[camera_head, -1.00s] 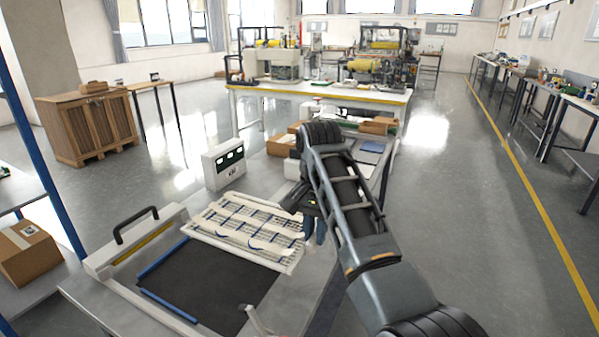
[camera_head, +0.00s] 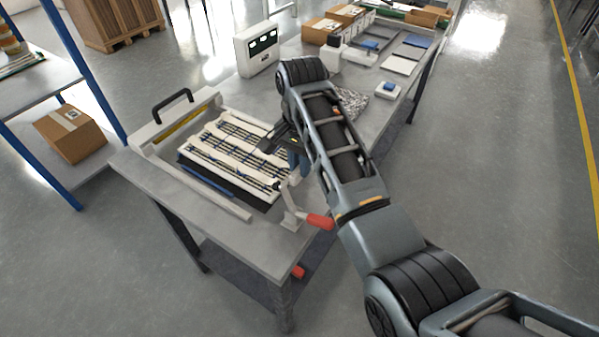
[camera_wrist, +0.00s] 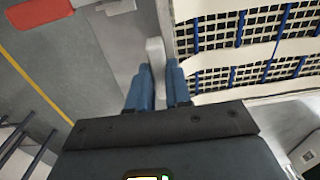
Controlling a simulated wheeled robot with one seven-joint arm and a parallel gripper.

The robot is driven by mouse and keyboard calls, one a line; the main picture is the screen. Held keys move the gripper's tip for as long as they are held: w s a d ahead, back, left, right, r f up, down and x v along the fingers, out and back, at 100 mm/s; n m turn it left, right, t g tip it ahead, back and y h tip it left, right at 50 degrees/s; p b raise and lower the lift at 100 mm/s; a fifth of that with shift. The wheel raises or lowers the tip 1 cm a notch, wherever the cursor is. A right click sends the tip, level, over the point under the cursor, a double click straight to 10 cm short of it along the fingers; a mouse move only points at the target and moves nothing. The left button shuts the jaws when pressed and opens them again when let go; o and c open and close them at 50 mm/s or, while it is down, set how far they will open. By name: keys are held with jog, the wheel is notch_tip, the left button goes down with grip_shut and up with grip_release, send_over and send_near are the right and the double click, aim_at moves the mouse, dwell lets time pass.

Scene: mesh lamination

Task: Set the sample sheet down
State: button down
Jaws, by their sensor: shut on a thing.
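The sample sheet (camera_head: 238,148) is a white-banded mesh with dark and blue strands. In the head view it is over the black mat (camera_head: 228,187) of the press-like fixture, whose dark front edge shows below it. I cannot tell whether the sheet touches the mat. My gripper (camera_head: 285,150) is at the sheet's right edge, shut on it. In the wrist view the blue fingertips (camera_wrist: 160,72) are close together with a pale strip between them, and the sheet (camera_wrist: 245,45) spreads to the right.
A fixture bar with a black handle (camera_head: 172,105) stands along the left of the mat. A red-handled clamp (camera_head: 319,221) is at the near right table corner. A white box with display windows (camera_head: 258,48) stands behind. Trays and cartons (camera_head: 335,22) line the far table.

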jog(key=shift+a+f, duration=0.1)
jog(key=shift+f, duration=2.1)
jog(key=c, duration=1.1)
grip_release()
jog(key=shift+o, duration=0.2)
